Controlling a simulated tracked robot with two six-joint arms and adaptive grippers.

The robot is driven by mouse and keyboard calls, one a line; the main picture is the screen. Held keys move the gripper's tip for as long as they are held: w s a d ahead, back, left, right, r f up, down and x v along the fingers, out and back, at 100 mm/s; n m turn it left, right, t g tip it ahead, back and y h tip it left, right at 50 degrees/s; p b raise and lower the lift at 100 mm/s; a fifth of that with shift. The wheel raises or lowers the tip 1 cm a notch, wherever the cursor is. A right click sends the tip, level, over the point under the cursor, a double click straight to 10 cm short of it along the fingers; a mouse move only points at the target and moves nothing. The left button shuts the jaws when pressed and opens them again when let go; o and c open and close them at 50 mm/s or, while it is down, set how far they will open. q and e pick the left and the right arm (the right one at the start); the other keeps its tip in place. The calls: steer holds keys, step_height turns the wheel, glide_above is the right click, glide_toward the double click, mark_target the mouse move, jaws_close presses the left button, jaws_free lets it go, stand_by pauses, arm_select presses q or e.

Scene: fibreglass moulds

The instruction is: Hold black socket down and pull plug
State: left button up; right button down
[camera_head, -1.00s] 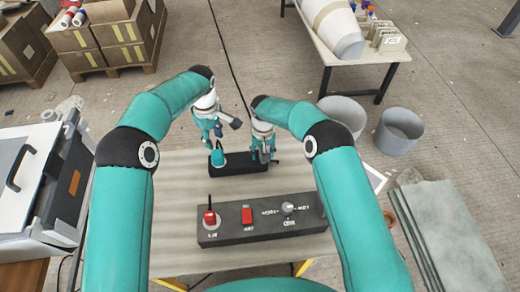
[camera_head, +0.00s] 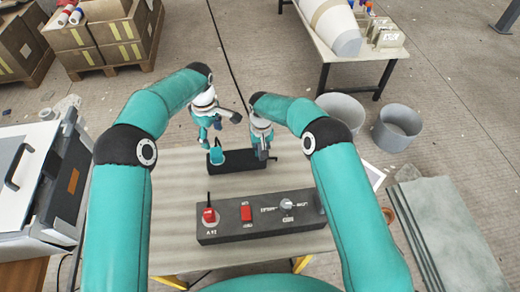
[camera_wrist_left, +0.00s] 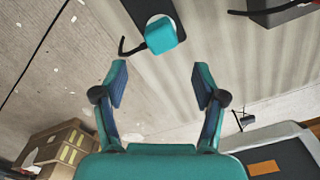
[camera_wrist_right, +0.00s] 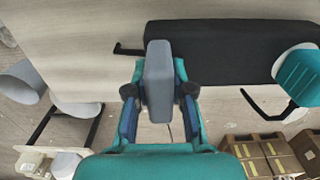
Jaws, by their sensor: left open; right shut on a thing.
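The black socket (camera_head: 245,159) is a long dark block on the table, and it also shows in the right wrist view (camera_wrist_right: 220,50). The teal plug (camera_head: 217,156) stands upright at its left end. My left gripper (camera_head: 209,130) is open above the plug. In the left wrist view the plug (camera_wrist_left: 161,35) lies beyond the spread, empty fingers. My right gripper (camera_head: 262,146) is at the socket's right end, shut on a grey block (camera_wrist_right: 158,80) that overlaps the socket's edge. I cannot tell whether this block is part of the socket.
A dark control box (camera_head: 262,218) with a red switch, a red button and a knob lies nearer me on the table (camera_head: 180,180). A grey and white machine (camera_head: 35,185) stands at the left. Grey buckets (camera_head: 397,128) stand on the floor beyond the table's right side.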

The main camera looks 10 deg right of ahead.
mark_target(216, 152)
arm_select(q)
steer(key=n, duration=0.4)
steer(key=shift+f, duration=0.35)
arm_select(e)
steer(key=shift+s+f, duration=0.2)
arm_select(q)
steer(key=shift+f+n, duration=0.4)
steer(key=shift+n, duration=0.5)
steer(key=shift+f, duration=0.35)
steer(key=shift+s+f, duration=0.1)
arm_select(e)
steer(key=shift+f, duration=0.1)
